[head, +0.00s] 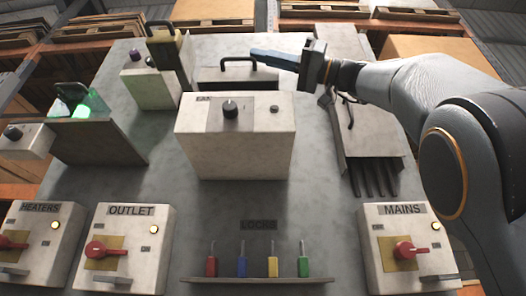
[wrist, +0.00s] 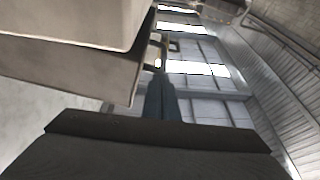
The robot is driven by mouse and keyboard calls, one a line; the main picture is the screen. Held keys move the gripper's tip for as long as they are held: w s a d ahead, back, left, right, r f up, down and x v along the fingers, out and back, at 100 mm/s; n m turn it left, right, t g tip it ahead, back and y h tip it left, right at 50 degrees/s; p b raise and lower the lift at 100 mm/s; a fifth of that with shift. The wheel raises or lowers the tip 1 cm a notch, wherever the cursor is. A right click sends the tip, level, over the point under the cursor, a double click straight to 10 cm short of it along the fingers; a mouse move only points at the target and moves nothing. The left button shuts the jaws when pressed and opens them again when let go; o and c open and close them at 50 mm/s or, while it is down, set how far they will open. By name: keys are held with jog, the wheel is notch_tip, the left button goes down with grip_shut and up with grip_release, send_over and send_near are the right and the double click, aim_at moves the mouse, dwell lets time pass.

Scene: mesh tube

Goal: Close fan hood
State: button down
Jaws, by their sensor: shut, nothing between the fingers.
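A pale box with a small dark label, perhaps "FAN", stands mid-panel; this fan box (head: 235,150) has a black knob (head: 230,109) and a small button on its face. Behind its top edge is a pale, hood-like part (head: 215,76) with a black bar handle (head: 238,62). I cannot tell from here how far it is open. My gripper (head: 255,53) reaches in from the right, its shut, empty fingers pointing left close to the handle. Whether they touch it is unclear. In the wrist view my shut fingers (wrist: 161,90) lie just right of pale box surfaces (wrist: 70,22).
A green-lit unit (head: 80,105) stands at left, and a tall dark-yellow part (head: 170,50) left of my gripper. A tray with dark rods (head: 370,145) is at right. Heaters (head: 42,235), outlet (head: 125,245) and mains (head: 408,245) boxes and coloured locks (head: 257,266) line the front.

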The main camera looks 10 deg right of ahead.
jog(key=shift+f+n+b, duration=0.3)
jog(key=shift+f+b, duration=1.3)
jog(key=shift+f, duration=0.15)
notch_tip(320, 180, up, 5)
jog(key=s+p, duration=0.1)
jog(key=p, duration=0.3)
jog(key=b+v, duration=0.1)
jog(key=v, duration=0.9)
jog(key=shift+w+f, duration=0.2)
jog(key=shift+f, duration=0.1)
